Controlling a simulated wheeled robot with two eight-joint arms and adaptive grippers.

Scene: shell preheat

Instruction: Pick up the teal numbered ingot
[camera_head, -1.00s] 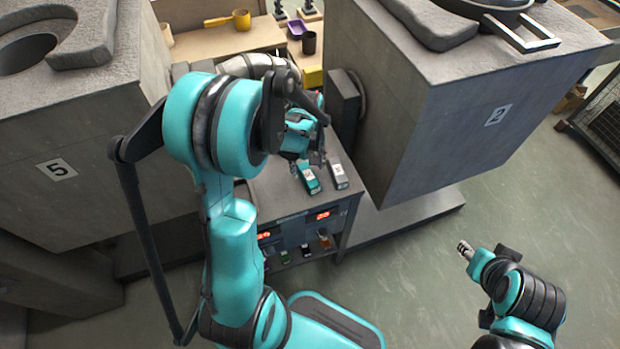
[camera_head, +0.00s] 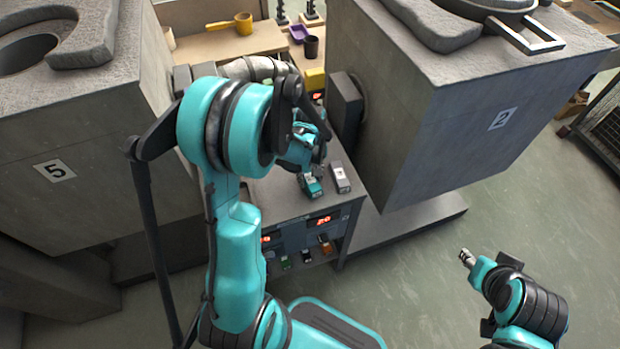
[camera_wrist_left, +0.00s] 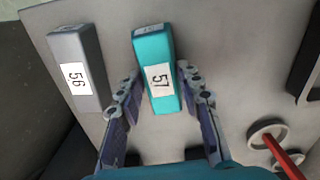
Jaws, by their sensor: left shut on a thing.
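The teal ingot (camera_head: 312,188) is near the front of the grey bench top between the two big grey blocks. My left gripper (camera_head: 313,170) is at the ingot's far part in the head view. In the left wrist view its fingers (camera_wrist_left: 160,80) lie on both sides of the teal ingot, shut on it. The ingot appears to rest on the bench. My right gripper (camera_head: 466,257) is away to the right over the floor; its jaws are too small to read.
Large blocks 5 (camera_head: 100,140) and 2 (camera_head: 450,110) flank the bench closely. A red-handled item (camera_wrist_left: 285,155) is at the lower right of the wrist view.

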